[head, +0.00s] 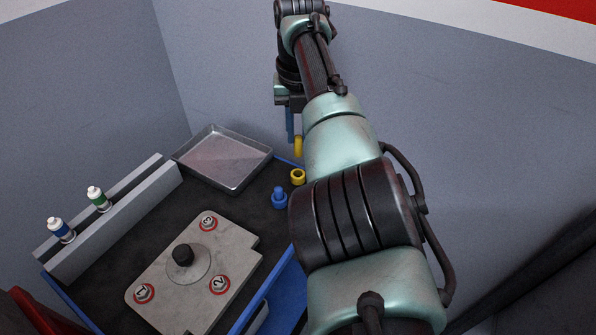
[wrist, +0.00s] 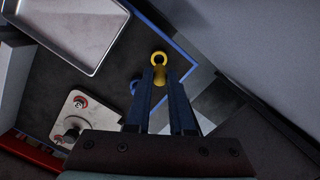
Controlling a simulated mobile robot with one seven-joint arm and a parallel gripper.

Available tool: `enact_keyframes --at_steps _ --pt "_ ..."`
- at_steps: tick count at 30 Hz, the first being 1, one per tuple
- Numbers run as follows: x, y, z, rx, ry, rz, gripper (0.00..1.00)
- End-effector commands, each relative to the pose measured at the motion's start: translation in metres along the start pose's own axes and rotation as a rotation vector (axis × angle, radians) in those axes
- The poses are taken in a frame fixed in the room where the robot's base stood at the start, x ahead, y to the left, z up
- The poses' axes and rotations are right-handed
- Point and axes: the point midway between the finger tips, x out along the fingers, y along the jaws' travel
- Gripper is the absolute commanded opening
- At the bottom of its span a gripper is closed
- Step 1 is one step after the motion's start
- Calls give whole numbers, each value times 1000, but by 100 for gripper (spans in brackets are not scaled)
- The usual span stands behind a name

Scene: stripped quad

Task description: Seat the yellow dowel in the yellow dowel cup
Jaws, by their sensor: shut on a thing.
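My gripper (head: 291,125) has blue fingers and is shut on the yellow dowel (head: 298,146), which hangs upright below the fingertips in the head view. The yellow dowel cup (head: 298,177) is a yellow ring at the table's far right edge. In the head view the dowel is above the cup with a gap between them. In the wrist view the dowel (wrist: 160,77) sits between the fingertips (wrist: 161,82), and the cup (wrist: 158,58) shows just past it, its opening partly visible. My arm hides part of the area right of the cup.
A metal tray (head: 234,185) lies at the back. A grey plate (head: 150,290) with numbered spots and a black knob is in front. A grey rack (head: 120,216) with two bottles is at left. Walls stand behind.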

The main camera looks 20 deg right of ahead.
Motion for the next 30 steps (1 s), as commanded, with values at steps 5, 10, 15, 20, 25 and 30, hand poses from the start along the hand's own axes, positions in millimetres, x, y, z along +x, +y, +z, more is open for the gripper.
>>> enact_keyframes --at_steps 5,10,15,20,25,30 --pt "28 0 -4 2 1 0 0" --pt "48 0 -6 3 2 0 0" --pt "74 0 -10 3 2 0 0" --pt "75 0 -10 3 0 0 0" --pt "75 0 -10 3 1 0 39" --pt "75 0 -10 3 0 0 51"
